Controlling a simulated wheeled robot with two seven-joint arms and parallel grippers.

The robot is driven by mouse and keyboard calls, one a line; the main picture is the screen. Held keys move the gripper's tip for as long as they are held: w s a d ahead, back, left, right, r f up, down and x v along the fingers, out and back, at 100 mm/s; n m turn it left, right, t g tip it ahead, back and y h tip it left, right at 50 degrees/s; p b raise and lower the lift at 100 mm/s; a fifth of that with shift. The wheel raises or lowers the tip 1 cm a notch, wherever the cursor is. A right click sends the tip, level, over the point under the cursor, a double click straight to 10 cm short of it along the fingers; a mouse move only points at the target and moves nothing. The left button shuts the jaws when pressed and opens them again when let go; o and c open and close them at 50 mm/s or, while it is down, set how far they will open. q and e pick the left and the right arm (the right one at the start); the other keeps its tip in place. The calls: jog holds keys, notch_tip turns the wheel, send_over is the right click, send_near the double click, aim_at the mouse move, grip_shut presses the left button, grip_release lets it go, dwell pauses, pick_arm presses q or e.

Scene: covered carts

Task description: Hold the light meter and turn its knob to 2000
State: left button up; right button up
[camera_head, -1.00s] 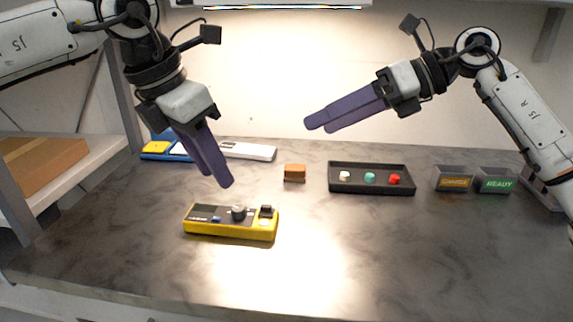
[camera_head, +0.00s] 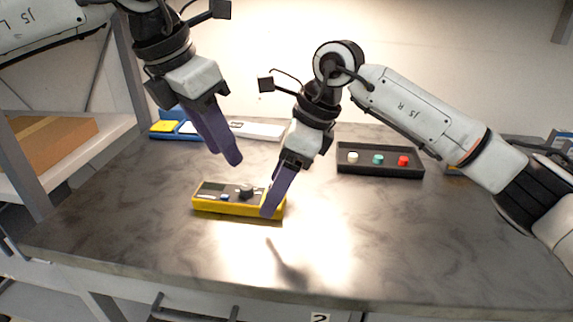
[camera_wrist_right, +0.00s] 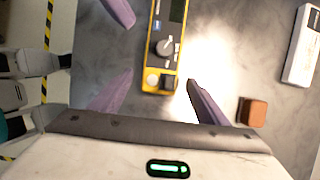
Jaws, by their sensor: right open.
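The light meter (camera_head: 210,206) is a yellow-cased device with a dark face, lying flat on the grey table. Its grey round knob (camera_head: 246,190) is on top, and it also shows in the right wrist view (camera_wrist_right: 165,47). My right gripper (camera_head: 270,211) points down at the meter's right end. In the right wrist view its open fingers (camera_wrist_right: 158,98) are on either side of that end, apart from it. My left gripper (camera_head: 228,160) hangs above and behind the meter, holding nothing visible; its finger gap is unclear. One left finger shows in the right wrist view (camera_wrist_right: 119,12).
A black tray (camera_head: 380,172) with white, green and red buttons stands right of the right gripper. A brown block (camera_wrist_right: 252,111) and a white device (camera_wrist_right: 301,45) lie nearby. A blue-and-yellow item (camera_head: 163,129) is at the back left. The front table area is clear.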

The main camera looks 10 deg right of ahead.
aim_at(246, 187)
jog(key=shift+x, duration=1.2)
jog(key=c, duration=1.3)
pick_arm(q)
jog(key=shift+o, duration=1)
jog(key=d+f+n, duration=0.1)
jog(key=f, duration=0.2)
jog(key=w+d+f+n+t, duration=0.1)
jog(key=f, duration=0.2)
jog(key=d+f+n, duration=0.1)
jog(key=f, duration=0.2)
jog(key=shift+w+n, duration=0.3)
jog(key=shift+w, duration=0.1)
